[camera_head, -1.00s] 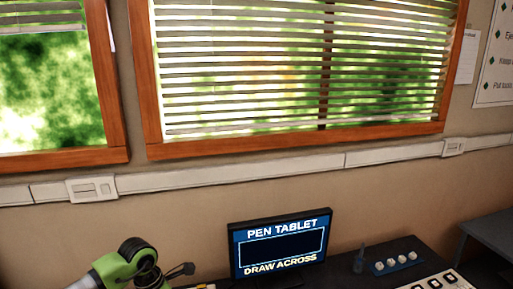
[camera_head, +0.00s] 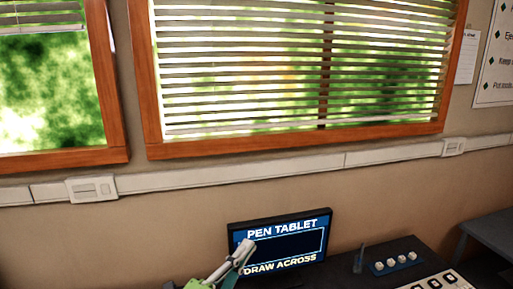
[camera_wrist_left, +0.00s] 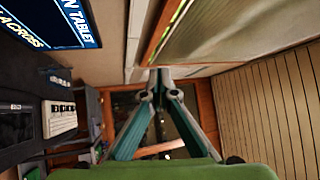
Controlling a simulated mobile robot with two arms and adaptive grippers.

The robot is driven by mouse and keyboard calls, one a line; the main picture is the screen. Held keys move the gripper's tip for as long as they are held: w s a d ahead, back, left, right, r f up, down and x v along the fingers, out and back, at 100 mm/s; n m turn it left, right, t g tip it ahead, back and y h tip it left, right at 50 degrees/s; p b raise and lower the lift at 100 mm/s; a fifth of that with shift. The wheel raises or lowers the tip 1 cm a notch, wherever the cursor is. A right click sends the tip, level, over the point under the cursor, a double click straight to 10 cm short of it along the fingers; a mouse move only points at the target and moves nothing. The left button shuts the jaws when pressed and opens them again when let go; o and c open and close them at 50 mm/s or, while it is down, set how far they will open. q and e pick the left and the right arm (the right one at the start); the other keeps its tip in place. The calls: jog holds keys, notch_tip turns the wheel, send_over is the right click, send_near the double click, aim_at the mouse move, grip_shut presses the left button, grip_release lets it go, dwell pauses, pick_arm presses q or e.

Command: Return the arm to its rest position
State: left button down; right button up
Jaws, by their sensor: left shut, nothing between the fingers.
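My left gripper (camera_head: 244,248) rises from the lower edge of the head view, with a green body and pale grey fingers. It points up and to the right, and its tip overlaps the left part of the monitor (camera_head: 300,243) in the picture. The fingers are shut with nothing between them. In the left wrist view the fingertips of the left gripper (camera_wrist_left: 158,78) meet in the middle above the green body. My right gripper is not in view.
The monitor reads "PEN TABLET" and "DRAW ACROSS". A blue block with several white knobs (camera_head: 397,264) and a pale keypad panel (camera_head: 437,281) are on the dark desk to its right. Behind are the wall, a white cable duct (camera_head: 250,177) and windows with blinds.

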pick_arm(q)
jog(key=s+a+f+n+g+y, duration=0.2)
jog(key=s+a+f+n+y, duration=0.1)
jog(key=a+f+n+y, duration=0.4)
jog(key=s+a+f+n+g+y, duration=0.2)
jog(key=a+f+n+y, duration=0.4)
jog(key=a+f+n, duration=0.35)
jog(key=s+a+f+n+g, duration=0.1)
jog(key=s+f+n+g, duration=0.2)
jog(key=s, duration=0.5)
jog(key=s+f+g+h, duration=0.1)
jog(key=s+f+g, duration=0.3)
jog(key=s+f, duration=0.25)
jog(key=s+a+f+n+g, duration=0.1)
jog(key=s+f+n+g, duration=0.2)
jog(key=s, duration=0.5)
jog(key=s+f+m+g+b, duration=0.2)
jog(key=s+f, duration=0.1)
jog(key=f, duration=2.7)
jog(key=s+a+f+b, duration=0.2)
jog(key=s+f, duration=1.5)
jog(key=shift+a+f+g, duration=0.2)
jog(key=shift+f+g, duration=0.15)
jog(key=shift+g, duration=0.05)
